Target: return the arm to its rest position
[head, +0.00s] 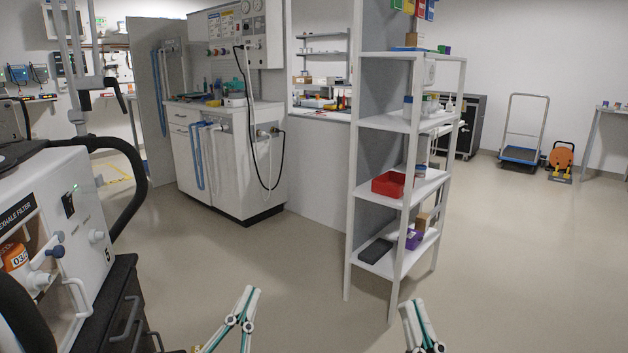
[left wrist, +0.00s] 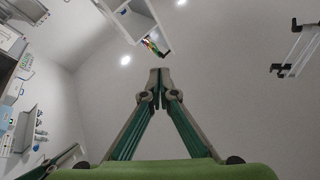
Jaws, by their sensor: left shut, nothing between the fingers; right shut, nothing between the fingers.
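My left gripper (head: 249,296) shows at the bottom of the head view, left of centre, over the bare floor. Its fingers point up and are closed together with nothing between them. The left wrist view also shows the left gripper (left wrist: 160,85), its fingertips meeting in front of the ceiling and walls. My right gripper (head: 412,308) is at the bottom of the head view, right of centre, shut and empty. Both grippers are apart from each other and touch nothing that I can see.
A ventilator (head: 85,215) on a dark drawer cart (head: 122,300) stands close at the left. A white shelf rack (head: 392,270) with a red bin (head: 391,184) stands ahead, right of centre. A white cabinet (head: 232,165) is farther back. Open floor (head: 530,260) lies right.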

